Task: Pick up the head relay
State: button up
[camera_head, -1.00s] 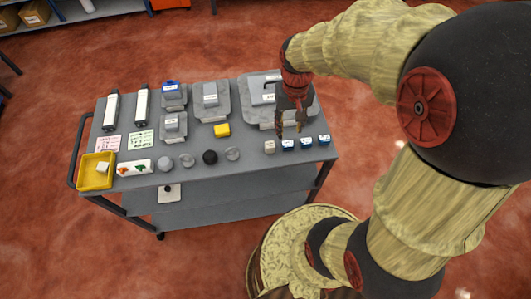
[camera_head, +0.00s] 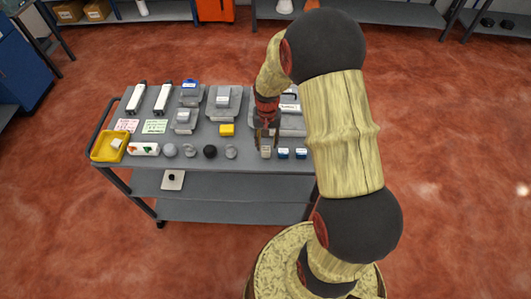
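A row of small blocks stands at the cart's front right. At its left end is a pale grey-beige block (camera_head: 265,153), and beside it are two blue-and-white blocks (camera_head: 283,154) (camera_head: 301,154). The labels are too small to read, so I cannot tell which one is the head relay. My gripper (camera_head: 267,142) points down at the pale block, with its fingers apart and close to the block's top. I cannot tell whether they touch it. My arm hides the right end of the row.
The grey cart (camera_head: 200,165) also holds grey fixtures (camera_head: 223,101), a yellow block (camera_head: 227,130), two white cylinders (camera_head: 162,98), several round knobs (camera_head: 210,151) and a yellow tray (camera_head: 94,153). The knobs stand close to the left of the row.

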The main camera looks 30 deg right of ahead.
aim_at(266, 148)
jog(key=f, duration=0.5)
jog(key=shift+a+b, duration=0.2)
jog(key=shift+b, duration=0.15)
jog(key=shift+c, duration=0.2)
jog(key=c, duration=0.8)
jog(key=shift+r, duration=0.1)
jog(key=shift+c, duration=0.2)
